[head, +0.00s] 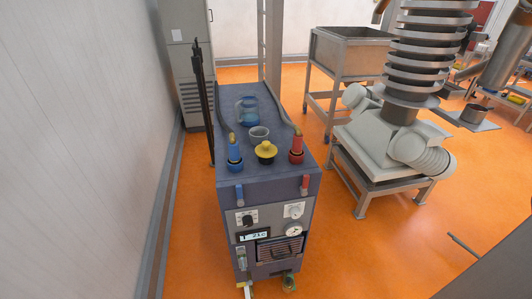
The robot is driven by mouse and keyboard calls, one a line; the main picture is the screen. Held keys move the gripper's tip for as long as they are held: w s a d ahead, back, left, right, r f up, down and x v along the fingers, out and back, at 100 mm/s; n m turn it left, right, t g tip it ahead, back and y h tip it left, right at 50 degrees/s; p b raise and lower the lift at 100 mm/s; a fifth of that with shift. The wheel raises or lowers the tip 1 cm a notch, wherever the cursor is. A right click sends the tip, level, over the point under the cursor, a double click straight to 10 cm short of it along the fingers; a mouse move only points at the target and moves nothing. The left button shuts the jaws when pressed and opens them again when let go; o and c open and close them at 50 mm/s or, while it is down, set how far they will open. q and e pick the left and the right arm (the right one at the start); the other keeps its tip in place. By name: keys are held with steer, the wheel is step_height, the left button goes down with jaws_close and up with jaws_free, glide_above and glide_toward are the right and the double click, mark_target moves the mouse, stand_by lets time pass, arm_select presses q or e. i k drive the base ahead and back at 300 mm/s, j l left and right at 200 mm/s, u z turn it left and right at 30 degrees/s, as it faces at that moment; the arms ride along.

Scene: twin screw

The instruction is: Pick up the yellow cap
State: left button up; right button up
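The yellow cap (265,149) sits on the top of a dark blue-grey machine cabinet (272,177), near its front edge. It looks like a round disc with a knob on top. Something dark shows under it, and I cannot tell what. A blue fitting (234,152) stands to its left and a red fitting (296,148) to its right. Neither of my grippers shows in the head view.
A grey cup (259,134) and a blue jug (247,110) stand behind the cap. Hoses run along both sides of the cabinet top. A wall (80,130) is at the left, and a large ribbed machine (395,145) stands at the right. Orange floor is open at the front right.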

mark_target(265, 152)
steer(key=i+l+u, duration=0.1)
steer(key=i+l, duration=0.45)
steer(key=l, duration=0.15)
steer(key=u, duration=1.65)
